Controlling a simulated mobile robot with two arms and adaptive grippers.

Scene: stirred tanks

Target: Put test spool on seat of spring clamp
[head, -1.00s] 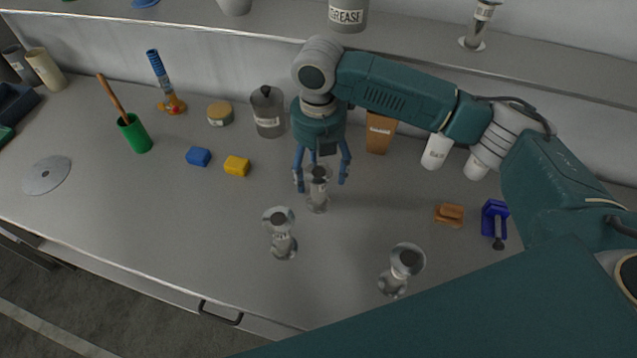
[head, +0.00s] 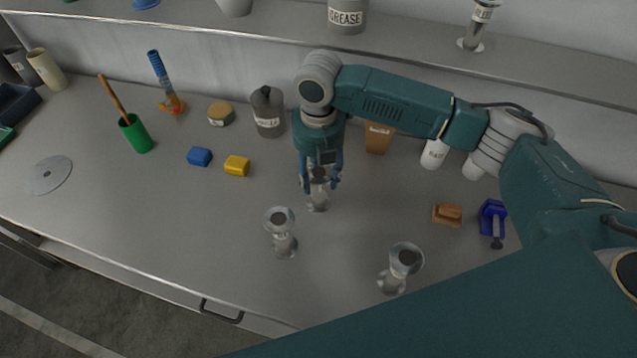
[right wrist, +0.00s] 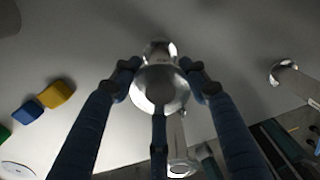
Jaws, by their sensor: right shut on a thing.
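A grey metal spool (head: 317,203), flanged and upright, stands on the bench between the fingers of my right gripper (head: 320,183). The right gripper points down and is shut on the spool's upper part. In the right wrist view, the spool's round top (right wrist: 159,98) sits between the blue fingers. Two similar spools stand apart, one front left (head: 282,234) and one front right (head: 401,268). I cannot read which is labelled as the test spool. A blue clamp-like piece (head: 491,216) with a dark rod lies at the right, likely the spring clamp. My left gripper is out of view.
An orange-brown block (head: 447,214) lies beside the blue piece. Blue (head: 199,156) and yellow (head: 237,165) blocks, a grey canister (head: 268,112) and an orange-brown container (head: 378,138) are behind. A shelf (head: 410,60) runs along the back.

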